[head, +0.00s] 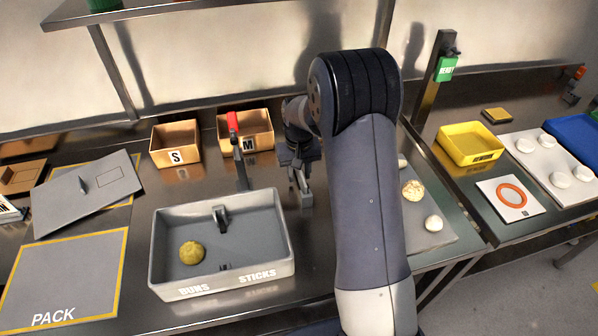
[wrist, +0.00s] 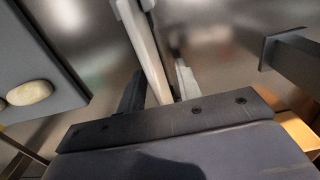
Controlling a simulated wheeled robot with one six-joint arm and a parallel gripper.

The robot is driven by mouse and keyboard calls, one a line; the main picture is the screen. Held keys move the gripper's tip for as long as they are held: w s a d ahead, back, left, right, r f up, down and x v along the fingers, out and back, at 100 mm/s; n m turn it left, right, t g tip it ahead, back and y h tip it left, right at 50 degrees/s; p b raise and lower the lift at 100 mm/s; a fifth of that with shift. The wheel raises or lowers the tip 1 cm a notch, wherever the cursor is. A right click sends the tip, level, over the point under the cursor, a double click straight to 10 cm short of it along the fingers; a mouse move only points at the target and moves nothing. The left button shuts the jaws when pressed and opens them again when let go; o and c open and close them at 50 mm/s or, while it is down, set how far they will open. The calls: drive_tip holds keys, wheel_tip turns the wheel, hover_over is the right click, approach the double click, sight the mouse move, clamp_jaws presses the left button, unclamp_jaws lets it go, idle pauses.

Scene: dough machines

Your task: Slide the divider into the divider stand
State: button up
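My gripper (head: 302,186) points down beside the right end of the grey bin, partly hidden behind my arm. In the wrist view its two fingers (wrist: 160,88) stand on either side of a long pale bar (wrist: 147,45), which looks like the divider on edge. The bar runs out of the top of that view. I cannot tell whether the fingers touch it.
A dark post with a red top (head: 233,122) stands left of my gripper. Crates marked S (head: 175,158) and M (head: 262,146) stand behind. A yellow dough piece (head: 191,253) lies in the bin. A grey mat with dough (head: 430,238) is to the right.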

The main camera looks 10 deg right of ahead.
wheel_tip(320, 180, up, 11)
drive_tip(key=shift+f+b, duration=0.1)
drive_tip(key=shift+b, duration=0.3)
drive_tip(key=shift+f, duration=0.1)
idle(0.8)
wheel_tip(320, 180, down, 10)
drive_tip(key=shift+f+p, duration=0.2)
drive_tip(key=shift+p, duration=0.25)
drive_tip(key=shift+r+p, duration=0.4)
drive_tip(key=shift+r, duration=0.05)
drive_tip(key=shift+f, duration=0.1)
